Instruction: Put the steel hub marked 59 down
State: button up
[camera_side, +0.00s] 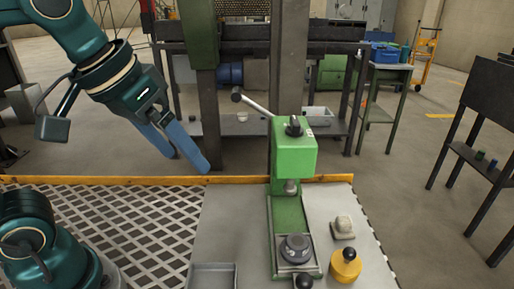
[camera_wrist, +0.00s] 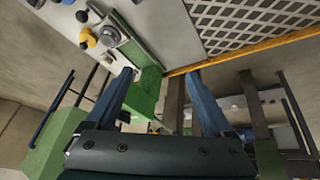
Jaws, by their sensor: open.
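A dark grey round hub (camera_side: 296,248) sits on the base of the green press (camera_side: 294,155), under its ram. It also shows in the wrist view as a round grey part (camera_wrist: 110,36). No number 59 can be read on it at this size. My gripper (camera_side: 190,163) hangs in the air to the left of the press, with its two blue fingers apart and nothing between them. In the wrist view my gripper (camera_wrist: 160,75) is also open and empty, with the green press beyond the fingers.
A yellow pot with a black knob (camera_side: 345,265) and a pale grey block (camera_side: 342,227) stand right of the press. A grey tray (camera_side: 213,276) lies at the front left. The press lever (camera_side: 258,104) sticks out to the upper left. Bare tabletop lies left of the press.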

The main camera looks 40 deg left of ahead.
jog(key=w+d+r+g, duration=0.1)
jog(key=w+d, duration=0.2)
jog(key=w, duration=0.3)
jog(key=m+g, duration=0.2)
jog(key=g, duration=0.2)
send_over(298, 241)
notch_tip(298, 241, down, 13)
jog(key=shift+a+r, duration=0.1)
jog(key=shift+f, duration=2.55)
grip_shut()
